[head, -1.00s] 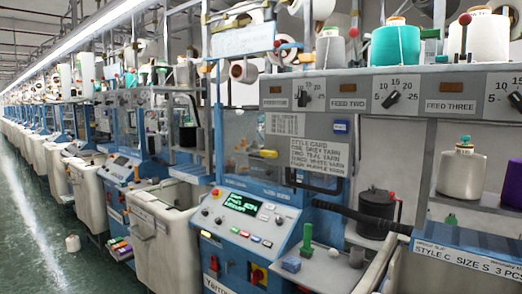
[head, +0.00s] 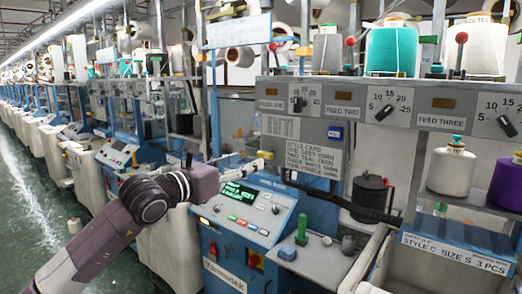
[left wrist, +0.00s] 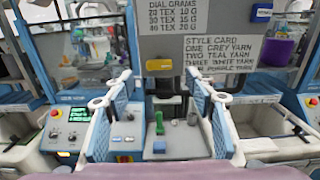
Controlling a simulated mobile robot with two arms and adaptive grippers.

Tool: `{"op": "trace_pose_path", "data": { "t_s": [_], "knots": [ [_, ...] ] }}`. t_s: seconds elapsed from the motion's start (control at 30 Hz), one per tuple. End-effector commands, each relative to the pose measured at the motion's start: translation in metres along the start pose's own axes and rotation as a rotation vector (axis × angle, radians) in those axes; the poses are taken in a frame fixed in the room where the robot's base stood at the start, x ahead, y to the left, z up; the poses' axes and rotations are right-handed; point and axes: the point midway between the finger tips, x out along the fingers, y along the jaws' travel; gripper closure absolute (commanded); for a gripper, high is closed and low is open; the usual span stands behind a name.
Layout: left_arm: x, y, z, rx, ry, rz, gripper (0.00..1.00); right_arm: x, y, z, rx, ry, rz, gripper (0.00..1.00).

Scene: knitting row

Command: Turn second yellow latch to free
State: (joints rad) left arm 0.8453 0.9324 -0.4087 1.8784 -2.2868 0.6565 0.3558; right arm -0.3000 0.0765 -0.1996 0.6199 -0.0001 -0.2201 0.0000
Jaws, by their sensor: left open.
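A yellow latch (head: 265,154) shows small in the head view, in front of the blue machine beside the style card. My right gripper is in no view.
A style card (head: 291,142) hangs behind the fingers. Below is a lit control panel (head: 243,210); a green upright knob (head: 302,229) and a blue block (head: 287,252) stand beside it. A dark canister (head: 370,196) and yarn cones stand right.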

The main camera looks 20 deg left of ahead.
Motion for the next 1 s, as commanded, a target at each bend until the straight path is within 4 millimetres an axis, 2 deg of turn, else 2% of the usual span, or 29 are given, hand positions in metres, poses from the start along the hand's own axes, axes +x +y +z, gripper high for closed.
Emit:
{"op": "trace_pose_path", "data": {
  "t_s": [0.13,0.23,0.4,0.53,0.7,0.93,1.0],
  "knots": [
    [0.012,0.001,0.006,0.009,-0.001,0.006,0.49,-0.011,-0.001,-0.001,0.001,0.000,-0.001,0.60],
    [0.028,0.000,0.008,0.010,-0.001,0.004,0.49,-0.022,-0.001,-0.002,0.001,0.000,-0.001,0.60],
    [0.055,0.000,0.008,0.008,-0.003,0.004,0.49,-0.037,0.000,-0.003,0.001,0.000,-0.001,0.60],
    [0.069,0.001,0.005,0.007,-0.002,0.004,0.49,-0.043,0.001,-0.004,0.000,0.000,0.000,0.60],
    [0.076,0.001,0.004,0.010,-0.003,0.004,0.49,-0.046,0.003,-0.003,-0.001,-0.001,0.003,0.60],
    [0.077,0.001,0.002,0.010,-0.003,0.004,0.49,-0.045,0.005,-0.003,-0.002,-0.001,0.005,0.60],
    [0.077,0.001,0.002,0.009,-0.003,0.004,0.56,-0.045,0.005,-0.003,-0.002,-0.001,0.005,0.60]
  ]
}}
